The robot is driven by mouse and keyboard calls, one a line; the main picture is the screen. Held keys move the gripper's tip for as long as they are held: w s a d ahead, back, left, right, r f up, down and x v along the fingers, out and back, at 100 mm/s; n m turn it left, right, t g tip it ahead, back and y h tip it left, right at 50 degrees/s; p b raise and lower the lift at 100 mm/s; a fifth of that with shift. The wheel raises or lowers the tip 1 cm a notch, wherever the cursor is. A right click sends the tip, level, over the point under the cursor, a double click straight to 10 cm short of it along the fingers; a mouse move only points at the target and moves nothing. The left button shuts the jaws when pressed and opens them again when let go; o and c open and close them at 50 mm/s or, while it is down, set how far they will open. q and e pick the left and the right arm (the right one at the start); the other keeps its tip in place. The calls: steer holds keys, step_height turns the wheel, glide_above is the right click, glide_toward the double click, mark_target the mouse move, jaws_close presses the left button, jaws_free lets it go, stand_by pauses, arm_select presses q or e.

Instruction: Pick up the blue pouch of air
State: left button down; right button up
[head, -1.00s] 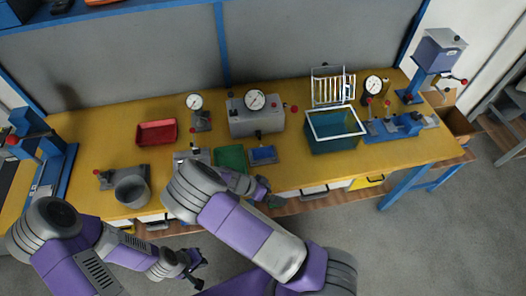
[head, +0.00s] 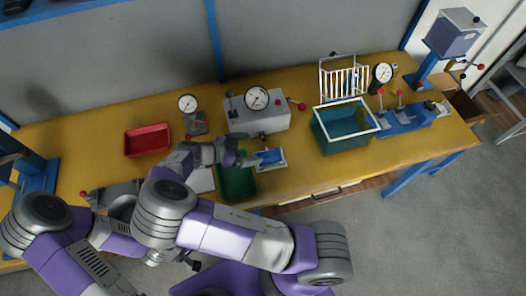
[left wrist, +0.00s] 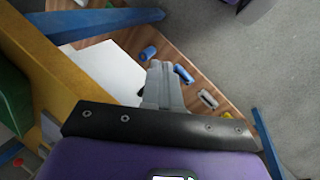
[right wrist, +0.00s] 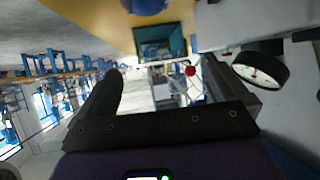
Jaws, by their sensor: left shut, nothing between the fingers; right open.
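The blue pouch (head: 268,156) lies on a small pale plate (head: 281,163) at the table's front, just right of the green tray (head: 238,184). My right gripper (head: 240,157) is open above the back of the green tray, just left of the pouch. Its fingers (right wrist: 162,82) stand apart with nothing held between them in the right wrist view. A blue shape is cut off at that view's top edge; I cannot tell whether it is the pouch. My left gripper (head: 196,264) is low in front of the table, its fingers (left wrist: 162,85) shut and empty.
A grey gauge box (head: 257,120) and a small gauge stand (head: 195,123) are behind the right gripper. A red tray (head: 148,140) lies left. A teal bin (head: 345,140) stands right of the pouch. The left wrist view shows blue rolls (left wrist: 148,53) on a lower shelf.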

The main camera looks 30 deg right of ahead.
steer(key=b, duration=0.5)
glide_toward(267, 154)
steer(key=shift+x, duration=0.8)
steer(key=x, duration=0.4)
steer(key=s+x, duration=0.1)
steer(key=x, duration=0.2)
steer(key=shift+b, duration=0.35)
steer(key=shift+w+d+f, duration=0.2)
steer(key=shift+d+f, duration=0.05)
steer(key=shift+d, duration=0.1)
steer(key=shift+w+d, duration=0.1)
steer(key=shift+w, duration=0.15)
steer(key=shift+s+r, duration=0.15)
steer(key=shift+r, duration=0.05)
steer(key=shift+c, duration=0.8)
steer(key=c, duration=0.8)
